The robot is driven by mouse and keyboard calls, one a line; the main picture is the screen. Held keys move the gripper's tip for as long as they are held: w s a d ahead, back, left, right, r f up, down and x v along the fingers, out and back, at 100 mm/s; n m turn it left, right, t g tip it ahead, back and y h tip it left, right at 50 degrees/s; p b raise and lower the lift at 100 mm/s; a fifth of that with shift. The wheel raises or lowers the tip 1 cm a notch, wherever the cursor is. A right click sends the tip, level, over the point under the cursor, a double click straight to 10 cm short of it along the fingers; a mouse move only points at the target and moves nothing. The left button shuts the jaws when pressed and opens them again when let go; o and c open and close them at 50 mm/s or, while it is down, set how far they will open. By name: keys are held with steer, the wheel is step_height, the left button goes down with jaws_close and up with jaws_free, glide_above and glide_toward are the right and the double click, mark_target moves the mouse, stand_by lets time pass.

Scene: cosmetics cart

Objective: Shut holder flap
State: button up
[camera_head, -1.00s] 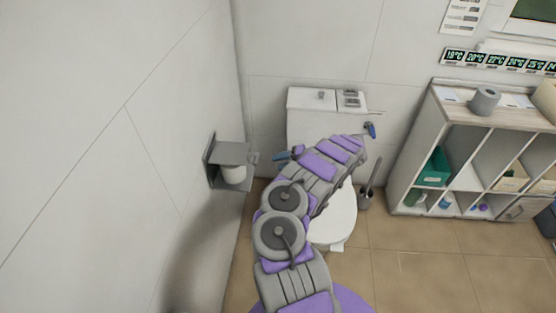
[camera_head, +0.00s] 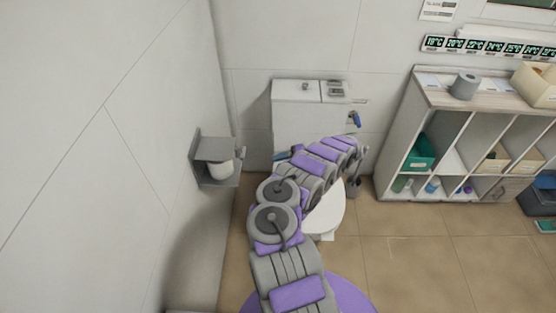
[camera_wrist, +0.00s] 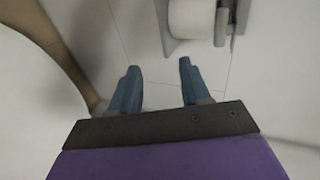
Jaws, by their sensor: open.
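The grey toilet-paper holder (camera_head: 197,163) is fixed to the left wall in the head view. Its grey flap (camera_head: 215,148) sticks out over the white paper roll (camera_head: 222,168), whose lower part stays visible. In the wrist view the roll (camera_wrist: 190,18) and a grey holder arm (camera_wrist: 221,24) show at the top edge; the flap cannot be told clearly there. My gripper (camera_wrist: 159,66) is open and empty, with its two blue fingers apart, below the holder in that picture and not touching it. In the head view my arm hides most of the gripper.
A white toilet (camera_head: 325,213) with its cistern (camera_head: 296,108) stands beyond my arm. A toilet brush (camera_head: 355,185) is beside it. A shelf unit (camera_head: 428,98) with bins stands at the right. Tiled floor (camera_head: 420,250) is clear at the front right.

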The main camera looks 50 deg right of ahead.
steer(key=shift+s+d+f, duration=0.55)
steer(key=shift+s+f, duration=0.15)
steer(key=shift+s, duration=0.05)
steer(key=shift+s+d+f, duration=0.55)
steer(key=shift+s+f, duration=0.1)
steer(key=shift+s, duration=0.05)
steer(key=p+v, duration=0.2)
steer(key=v, duration=1.5)
steer(key=shift+d, duration=0.2)
steer(key=shift+r, duration=0.1)
